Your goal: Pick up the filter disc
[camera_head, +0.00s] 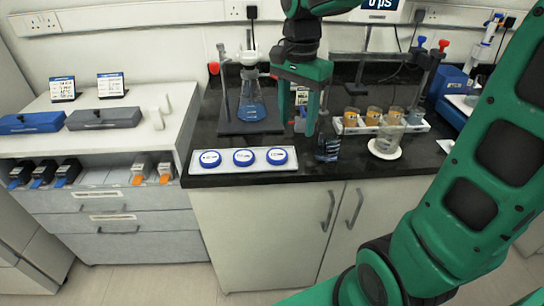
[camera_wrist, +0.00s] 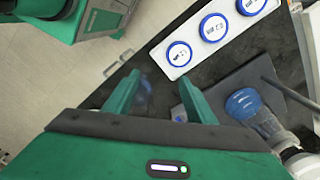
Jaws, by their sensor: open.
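Three round discs with blue rims and white labelled faces lie in a row on a white tray (camera_head: 222,169): the left disc (camera_head: 210,159), the middle disc (camera_head: 243,157) and the right disc (camera_head: 277,156). Their labels are too small to read, so I cannot tell which is the filter disc. In the wrist view the tray's nearest disc (camera_wrist: 179,53) lies ahead of the fingers, with others (camera_wrist: 213,27) beyond. My gripper (camera_head: 297,128) is open and empty above the counter, right of and higher than the tray. Its fingers also show in the wrist view (camera_wrist: 158,88).
A blue flask (camera_head: 251,108) on a dark stand is left of my gripper. A dark object (camera_head: 327,149) stands below the gripper, near the counter edge. The air above the discs is clear.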

